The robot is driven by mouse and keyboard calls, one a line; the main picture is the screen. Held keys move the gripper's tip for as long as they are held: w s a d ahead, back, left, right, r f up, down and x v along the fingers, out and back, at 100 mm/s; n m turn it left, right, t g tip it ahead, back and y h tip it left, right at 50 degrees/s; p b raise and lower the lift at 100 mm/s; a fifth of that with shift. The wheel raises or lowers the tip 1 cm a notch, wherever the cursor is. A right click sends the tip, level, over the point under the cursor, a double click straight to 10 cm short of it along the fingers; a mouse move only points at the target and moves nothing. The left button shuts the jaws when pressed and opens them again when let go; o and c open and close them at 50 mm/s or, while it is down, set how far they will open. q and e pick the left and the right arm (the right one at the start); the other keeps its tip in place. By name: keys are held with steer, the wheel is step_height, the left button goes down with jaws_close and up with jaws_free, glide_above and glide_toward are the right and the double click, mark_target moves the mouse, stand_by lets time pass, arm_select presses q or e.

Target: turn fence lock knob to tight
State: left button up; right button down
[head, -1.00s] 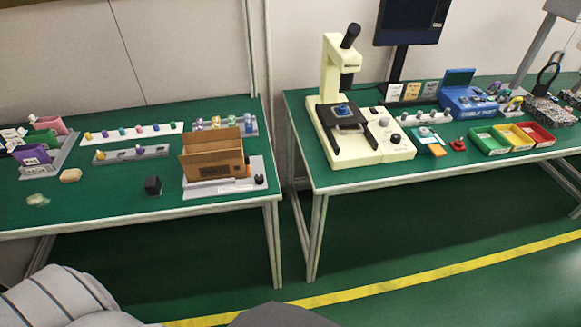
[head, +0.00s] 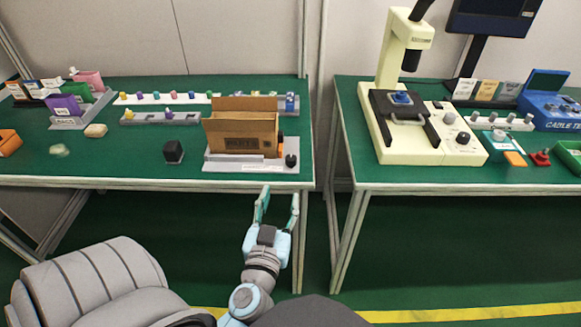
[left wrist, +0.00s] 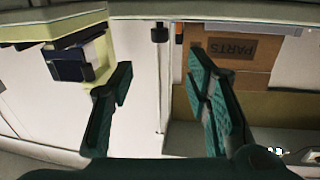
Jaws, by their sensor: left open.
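A small black knob (head: 291,160) stands at the right end of a light grey base plate (head: 235,164), just right of a cardboard box (head: 240,138). I take it to be the fence lock knob; its setting is too small to read. It also shows in the left wrist view (left wrist: 160,33), near the top middle, beyond the fingers. My left gripper (head: 277,205) is open and empty, in front of the table's front edge and short of the knob, not touching it. Its two green fingers show in the left wrist view (left wrist: 160,100). My right gripper is not in view.
A dark block (head: 173,152) stands left of the base plate. Rows of small coloured parts on rails (head: 160,118) lie behind. A gap separates this table from the right one, which bears a cream machine (head: 440,150).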

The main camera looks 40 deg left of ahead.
mark_target(290, 162)
arm_select(q)
steer(key=p+x, duration=0.1)
steer(key=x, duration=1.1)
steer(key=shift+w+a+r, duration=0.15)
steer(key=shift+w+a, duration=0.1)
steer(key=shift+w, duration=0.2)
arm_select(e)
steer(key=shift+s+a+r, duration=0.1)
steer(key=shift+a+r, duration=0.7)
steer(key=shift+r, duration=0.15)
arm_select(q)
jaws_close()
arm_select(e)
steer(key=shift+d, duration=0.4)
